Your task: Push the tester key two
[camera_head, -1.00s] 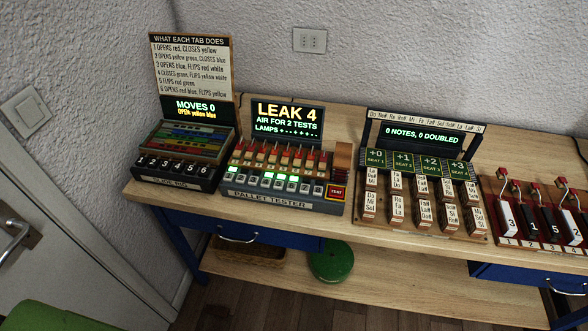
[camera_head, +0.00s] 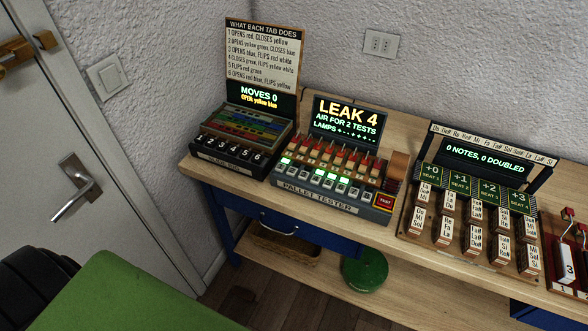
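The tester's screen (camera_head: 346,119) reads "LEAK 4, AIR FOR 2 TESTS" above a row of lamp signs. A red TEST button (camera_head: 384,201) sits at its right end. Neither of my grippers is in view.
The slider box (camera_head: 240,140) with its instruction card stands left of the tester. A note rack (camera_head: 478,205) stands to the right, with a red key unit (camera_head: 570,262) beyond. A green round object (camera_head: 365,270) lies below.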

